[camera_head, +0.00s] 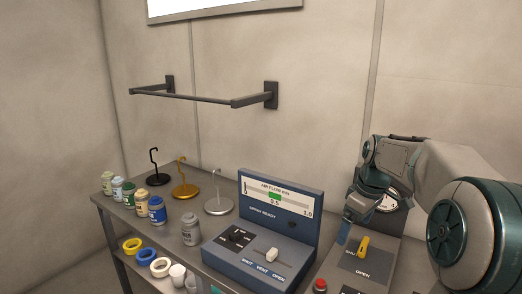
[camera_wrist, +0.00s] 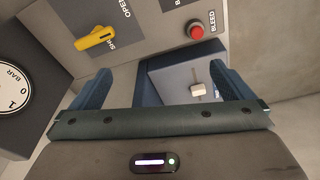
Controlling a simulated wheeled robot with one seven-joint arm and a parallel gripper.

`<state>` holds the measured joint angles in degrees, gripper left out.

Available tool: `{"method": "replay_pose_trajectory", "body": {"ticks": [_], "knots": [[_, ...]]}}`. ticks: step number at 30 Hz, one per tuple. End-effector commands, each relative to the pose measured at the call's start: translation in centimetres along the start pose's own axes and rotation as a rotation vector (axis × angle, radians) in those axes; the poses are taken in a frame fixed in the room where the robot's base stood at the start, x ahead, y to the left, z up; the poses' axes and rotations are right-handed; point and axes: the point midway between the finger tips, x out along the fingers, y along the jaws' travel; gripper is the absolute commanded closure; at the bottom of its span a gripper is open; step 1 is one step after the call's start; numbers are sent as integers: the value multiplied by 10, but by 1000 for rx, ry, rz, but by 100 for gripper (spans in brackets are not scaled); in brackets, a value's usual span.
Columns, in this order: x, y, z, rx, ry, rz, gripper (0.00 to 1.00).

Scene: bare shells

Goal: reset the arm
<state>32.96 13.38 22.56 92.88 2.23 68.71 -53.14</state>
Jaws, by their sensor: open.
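My arm reaches in from the right of the head view, bent. My gripper (camera_head: 345,232) points down over the right-hand panel, near its yellow lever (camera_head: 363,246). In the wrist view my gripper (camera_wrist: 190,82) has its two blue fingers wide apart with nothing held between them. The yellow lever (camera_wrist: 95,38) lies beyond the fingers at the upper left, and the red bleed button (camera_wrist: 195,30) is at the top. Whether a finger touches the panel cannot be told.
A blue console (camera_head: 265,250) with a white slider stands left of the gripper. A round gauge (camera_head: 388,200) stands behind the lever panel. Several paint jars (camera_head: 157,210), hooked stands (camera_head: 185,188) and tape rolls (camera_head: 160,267) fill the left. A black rail (camera_head: 195,98) juts from the wall.

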Motion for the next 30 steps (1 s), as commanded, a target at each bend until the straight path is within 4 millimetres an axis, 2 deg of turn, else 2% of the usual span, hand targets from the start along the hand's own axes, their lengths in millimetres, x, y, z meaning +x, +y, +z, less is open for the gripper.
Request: {"method": "replay_pose_trajectory", "body": {"ticks": [1, 6, 12, 18, 24, 30], "knots": [[-3, -23, 2, 32, -18, 24, 0], [-6, -84, 20, 185, -41, 91, 0], [-1, -149, 57, 374, -15, 150, 0], [14, -202, 100, 554, 46, 167, 0], [30, -231, 128, 667, 90, 152, 0], [34, -237, 133, 693, 100, 147, 0]]}}
